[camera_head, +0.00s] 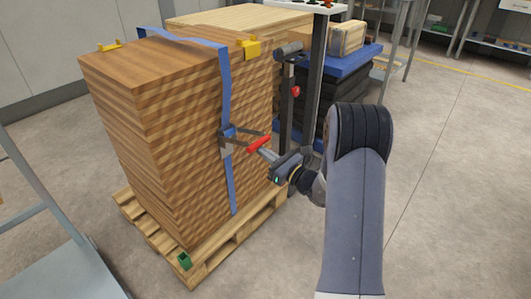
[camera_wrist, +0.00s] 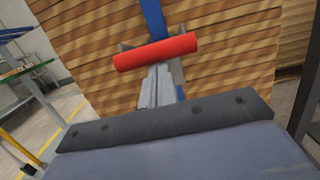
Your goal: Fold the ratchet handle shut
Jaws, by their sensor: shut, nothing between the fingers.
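The ratchet (camera_head: 227,137) sits on a blue strap (camera_head: 226,90) that runs down the face of a stack of wooden boards (camera_head: 180,125). Its red handle grip (camera_head: 259,145) stands out from the stack; dark arms join it to the ratchet. In the wrist view the red grip (camera_wrist: 155,52) lies across the upper middle, slightly tilted, in front of the strap. My gripper (camera_head: 264,153) is shut and empty, its fingertips close to the red grip. In the wrist view the fingers (camera_wrist: 156,80) end just below the grip; I cannot tell whether they touch it. The grip hides part of the ratchet.
The stack stands on a wooden pallet (camera_head: 166,244) with a green block (camera_head: 184,261) at its corner. Yellow edge protectors (camera_head: 250,47) sit on top. A dark post with a red knob (camera_head: 296,91) stands close beyond my gripper. Open floor (camera_head: 440,200) lies to the right.

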